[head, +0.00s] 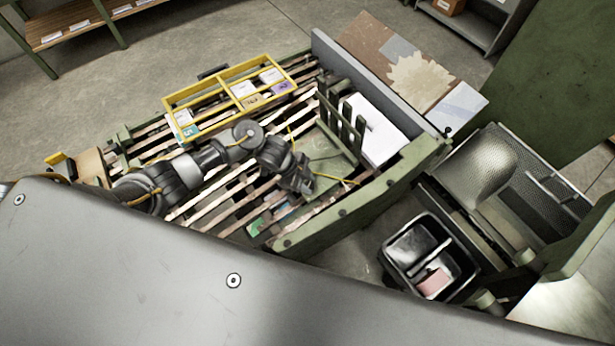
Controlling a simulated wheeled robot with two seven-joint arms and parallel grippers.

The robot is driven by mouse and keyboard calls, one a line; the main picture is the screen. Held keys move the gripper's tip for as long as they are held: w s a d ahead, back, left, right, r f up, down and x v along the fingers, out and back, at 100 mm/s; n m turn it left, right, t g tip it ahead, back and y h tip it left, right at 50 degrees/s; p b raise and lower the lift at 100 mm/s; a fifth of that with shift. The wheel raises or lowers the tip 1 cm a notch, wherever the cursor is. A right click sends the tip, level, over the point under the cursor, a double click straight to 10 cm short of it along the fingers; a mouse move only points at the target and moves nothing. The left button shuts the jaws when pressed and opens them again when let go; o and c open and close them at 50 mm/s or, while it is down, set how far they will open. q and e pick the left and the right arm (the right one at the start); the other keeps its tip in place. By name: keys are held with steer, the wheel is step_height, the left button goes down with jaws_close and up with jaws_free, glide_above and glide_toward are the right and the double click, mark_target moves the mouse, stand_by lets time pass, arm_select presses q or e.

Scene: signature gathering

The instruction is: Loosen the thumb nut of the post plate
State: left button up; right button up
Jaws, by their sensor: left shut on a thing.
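The green post plate (342,122) stands upright with several posts on the slatted bed, against a white stack of paper (375,130). My left gripper (303,188) is low over the bed, in front of and to the left of the post plate. Its fingers are dark and small in the head view, closed at what appears to be the thumb nut, which is hidden by the gripper. My right gripper is not in view.
A yellow divided tray (228,95) with small boxes lies across the back of the slats. The green front rail (365,205) bounds the bed. A black bin (428,255) and a mesh basket (510,180) stand to the right. A grey panel (120,270) fills the lower left.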

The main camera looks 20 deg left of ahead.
arm_select(q)
steer(key=n+t+p, duration=0.1)
steer(key=n+p, duration=0.1)
steer(key=n, duration=0.1)
steer(key=n+t+p, duration=0.1)
steer(key=n+p, duration=0.2)
steer(key=shift+s+d+r+n+y, duration=0.1)
steer(key=shift+s+r+n+y, duration=0.1)
steer(key=shift+n+y, duration=0.15)
steer(key=n+t+p, duration=0.1)
steer(key=n+p, duration=0.1)
steer(key=n, duration=0.1)
steer(key=shift+f+y, duration=0.1)
steer(key=shift+y, duration=0.25)
steer(key=shift+n+t+y+p, duration=0.3)
steer(key=shift+n+p, duration=0.15)
steer(key=shift+n, duration=0.8)
steer(key=shift+w, duration=0.1)
steer(key=o, duration=1)
steer(key=shift+f, duration=0.1)
steer(key=shift+c, duration=0.2)
steer(key=v, duration=1)
steer(key=shift+r+p, duration=0.3)
steer(key=shift+r, duration=0.05)
